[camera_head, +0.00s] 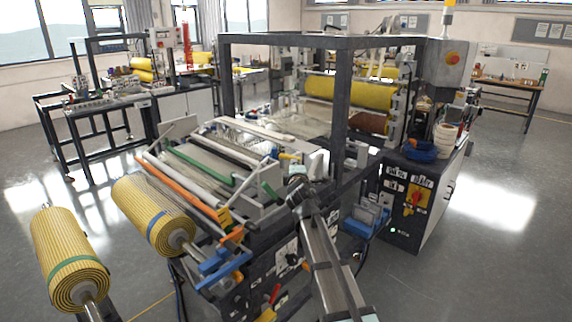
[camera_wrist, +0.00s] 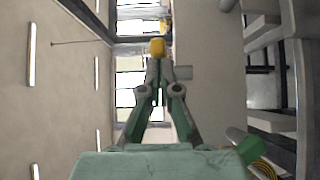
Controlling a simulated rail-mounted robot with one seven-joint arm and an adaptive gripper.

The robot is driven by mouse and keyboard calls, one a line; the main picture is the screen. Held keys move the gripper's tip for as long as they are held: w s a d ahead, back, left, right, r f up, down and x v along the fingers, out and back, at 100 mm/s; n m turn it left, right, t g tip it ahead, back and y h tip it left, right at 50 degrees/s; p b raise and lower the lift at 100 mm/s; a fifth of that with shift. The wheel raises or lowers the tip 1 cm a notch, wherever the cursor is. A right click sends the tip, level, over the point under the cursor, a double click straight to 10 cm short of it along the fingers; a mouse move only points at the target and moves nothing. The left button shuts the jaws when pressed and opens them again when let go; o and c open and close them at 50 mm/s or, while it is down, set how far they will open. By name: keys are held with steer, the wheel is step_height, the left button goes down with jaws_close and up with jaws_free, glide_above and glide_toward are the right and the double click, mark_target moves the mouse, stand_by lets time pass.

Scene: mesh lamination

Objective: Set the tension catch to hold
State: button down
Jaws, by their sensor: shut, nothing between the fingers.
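My gripper (camera_wrist: 156,70) is shut in the wrist view, with its fingers together. A small yellow block (camera_wrist: 157,47) shows right at the fingertips; I cannot tell whether it touches them. In the head view my arm reaches in from the bottom to the right side of the laminating machine, and the fingers are not clear there. I cannot single out the tension catch. Near the machine's front are a green lever (camera_head: 246,184), an orange bar (camera_head: 178,190), a blue bracket (camera_head: 217,263) and a red handle (camera_head: 275,293).
Two yellow mesh rolls, a blue-banded one (camera_head: 150,212) and a green-banded one (camera_head: 66,262), are at the front left. A dark frame post (camera_head: 339,110) rises beyond my arm. A control cabinet (camera_head: 425,200) stands at the right. Floor at far right is clear.

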steer(key=shift+w+d+r+p, duration=0.1)
steer(key=shift+w+d+p, duration=0.65)
steer(key=shift+w+d, duration=0.3)
steer(key=shift+w+d+r, duration=0.15)
steer(key=shift+w+r, duration=0.05)
steer(key=shift+w, duration=0.05)
steer(key=s+d+p, duration=0.8)
steer(key=s+p, duration=0.1)
steer(key=p, duration=0.2)
steer(key=shift+f+p, duration=0.15)
steer(key=shift+p, duration=0.25)
steer(key=shift+w, duration=0.1)
